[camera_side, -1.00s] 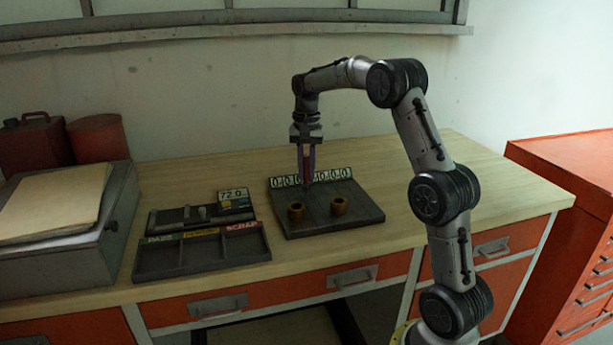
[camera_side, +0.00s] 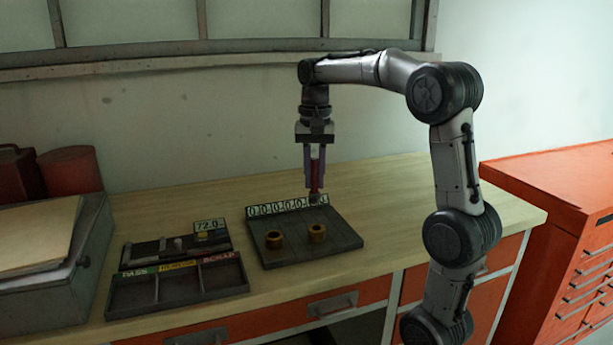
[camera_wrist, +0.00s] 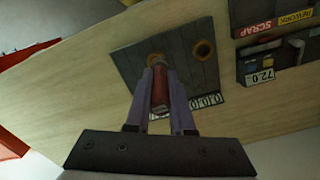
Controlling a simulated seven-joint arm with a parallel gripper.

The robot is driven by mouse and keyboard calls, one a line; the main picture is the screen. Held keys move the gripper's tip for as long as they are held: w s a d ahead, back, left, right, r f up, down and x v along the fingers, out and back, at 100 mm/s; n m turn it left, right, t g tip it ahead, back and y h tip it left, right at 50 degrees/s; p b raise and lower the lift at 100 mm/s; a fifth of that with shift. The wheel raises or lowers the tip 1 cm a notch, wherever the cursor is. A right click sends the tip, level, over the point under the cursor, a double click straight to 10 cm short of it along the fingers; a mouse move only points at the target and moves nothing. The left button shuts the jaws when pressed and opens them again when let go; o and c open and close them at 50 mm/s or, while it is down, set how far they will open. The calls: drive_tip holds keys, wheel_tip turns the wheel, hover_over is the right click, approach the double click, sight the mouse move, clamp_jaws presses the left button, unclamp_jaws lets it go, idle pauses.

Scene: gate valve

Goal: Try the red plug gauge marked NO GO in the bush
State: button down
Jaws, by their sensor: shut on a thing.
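My gripper (camera_side: 316,186) is shut on the red plug gauge (camera_side: 317,172), which hangs upright with its grey lower end down. Its NO GO marking cannot be read. Two brass bushes stand on the dark grey plate: a left bush (camera_side: 274,239) and a right bush (camera_side: 317,233). The gauge is above the plate, roughly in line with the right bush and apart from it in the side view. In the wrist view the red gauge (camera_wrist: 160,92) between the fingers partly covers one bush (camera_wrist: 155,58); the other bush (camera_wrist: 204,49) is clear.
A row of number tiles (camera_side: 280,209) stands along the plate's back edge. Left of it are a rack (camera_side: 160,251) with a 72.0 sign and a tray (camera_side: 180,288) with green, yellow and red labelled compartments. A grey box (camera_side: 50,270) stands far left. The right bench is clear.

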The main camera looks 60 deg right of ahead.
sight(317, 182)
drive_tip(key=d+f, duration=0.3)
drive_tip(key=shift+w+d, duration=0.15)
drive_tip(key=shift+w, duration=0.2)
drive_tip(key=shift+f, duration=2.75)
drive_tip(key=shift+f, duration=0.4)
idle(2.4)
drive_tip(key=shift+d+r, duration=0.1)
drive_tip(key=shift+r, duration=0.25)
idle(1.5)
